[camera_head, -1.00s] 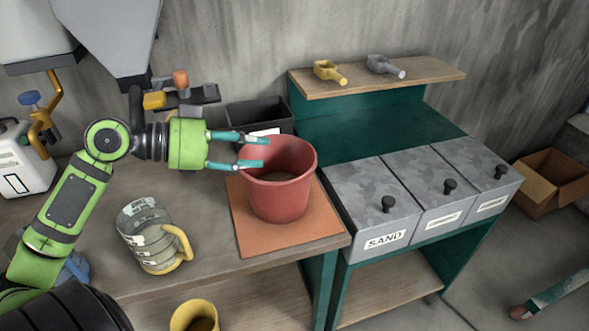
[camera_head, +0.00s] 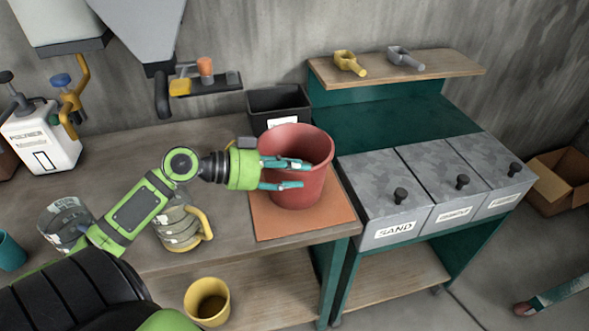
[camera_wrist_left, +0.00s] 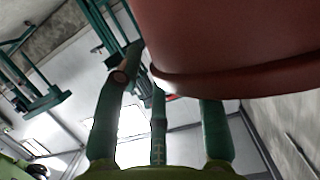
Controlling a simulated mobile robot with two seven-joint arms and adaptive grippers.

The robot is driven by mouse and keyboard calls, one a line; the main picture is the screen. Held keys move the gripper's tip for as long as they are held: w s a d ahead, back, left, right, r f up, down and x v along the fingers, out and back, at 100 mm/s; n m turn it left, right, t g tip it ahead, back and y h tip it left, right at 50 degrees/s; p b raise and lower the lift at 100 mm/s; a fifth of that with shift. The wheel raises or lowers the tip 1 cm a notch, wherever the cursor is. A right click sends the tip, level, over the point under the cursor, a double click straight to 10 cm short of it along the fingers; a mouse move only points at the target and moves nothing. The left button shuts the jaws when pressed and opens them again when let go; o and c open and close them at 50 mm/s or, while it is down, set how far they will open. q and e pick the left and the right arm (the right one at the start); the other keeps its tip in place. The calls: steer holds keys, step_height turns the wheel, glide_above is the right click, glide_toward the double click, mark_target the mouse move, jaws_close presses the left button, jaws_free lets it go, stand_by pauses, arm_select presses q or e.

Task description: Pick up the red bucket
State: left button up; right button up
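The red bucket (camera_head: 313,185) stands upright on an orange square mat (camera_head: 262,224) near the right end of the wooden workbench. My left gripper (camera_head: 300,174) comes in from the left, its teal fingers spread and overlapping the bucket's near left wall below the rim. In the left wrist view the bucket's red wall and lower edge (camera_wrist_left: 240,82) fill the upper right, and the left gripper's fingers (camera_wrist_left: 158,105) are apart below and beside it. I cannot tell whether any finger touches the bucket. My right gripper is not in view.
A black bin (camera_head: 278,106) is behind the bucket. Grey lidded bins, one marked SAND (camera_head: 385,200), stand right. A yellow bucket (camera_head: 207,302) sits lower down. A white polymer canister (camera_head: 40,140) is at left.

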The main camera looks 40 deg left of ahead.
arm_select(q)
steer(key=shift+p+x, duration=0.3)
steer(key=shift+x, duration=0.8)
steer(key=shift+w+d+f, duration=0.1)
steer(key=shift+w+d, duration=0.05)
steer(key=shift+w, duration=0.1)
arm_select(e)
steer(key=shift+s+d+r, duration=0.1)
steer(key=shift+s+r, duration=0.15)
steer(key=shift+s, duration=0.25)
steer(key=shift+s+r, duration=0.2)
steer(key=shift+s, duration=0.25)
arm_select(q)
jaws_close()
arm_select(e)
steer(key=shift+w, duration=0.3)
arm_select(q)
steer(key=shift+r, duration=0.3)
